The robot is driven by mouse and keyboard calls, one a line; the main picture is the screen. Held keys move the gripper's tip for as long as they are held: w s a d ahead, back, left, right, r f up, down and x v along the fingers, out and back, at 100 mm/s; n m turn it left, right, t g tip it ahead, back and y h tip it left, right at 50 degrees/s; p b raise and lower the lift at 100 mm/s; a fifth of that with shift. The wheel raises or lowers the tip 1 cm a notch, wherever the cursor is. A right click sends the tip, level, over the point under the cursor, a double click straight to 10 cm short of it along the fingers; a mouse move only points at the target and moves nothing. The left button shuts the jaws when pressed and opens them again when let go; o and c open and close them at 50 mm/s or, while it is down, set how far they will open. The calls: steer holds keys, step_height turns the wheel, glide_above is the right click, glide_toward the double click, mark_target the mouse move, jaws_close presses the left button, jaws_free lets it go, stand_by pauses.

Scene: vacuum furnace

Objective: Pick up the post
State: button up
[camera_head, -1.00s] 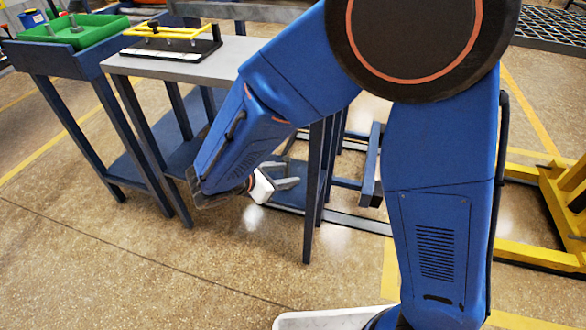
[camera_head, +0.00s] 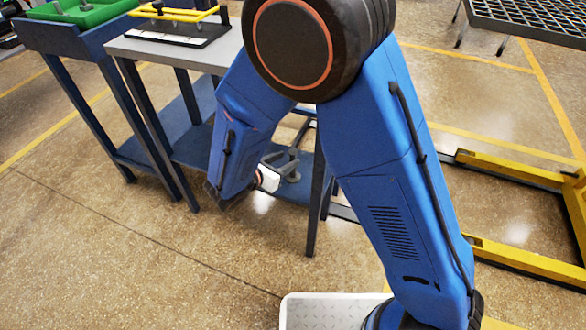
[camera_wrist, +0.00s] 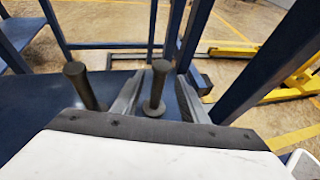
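Two dark grey posts with wide round heads stand on the blue lower shelf in the wrist view. One post (camera_wrist: 158,85) stands between the two fingers of my gripper (camera_wrist: 158,98). The other post (camera_wrist: 80,86) stands to the left, outside the left finger. My gripper is open, with a finger on each side of the nearer-centre post; I cannot tell whether either finger touches it. In the head view my gripper (camera_head: 284,164) reaches in low under the grey-topped table, over its lower shelf (camera_head: 300,188). The posts cannot be made out clearly there.
The grey tabletop (camera_head: 190,52) is above my gripper, and a dark table leg (camera_head: 316,205) stands just right of it. A yellow-handled fixture (camera_head: 175,14) and a green tray (camera_head: 85,10) are at upper left. A yellow frame (camera_head: 520,258) lies right.

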steer(key=shift+x, duration=4.3)
jaws_close()
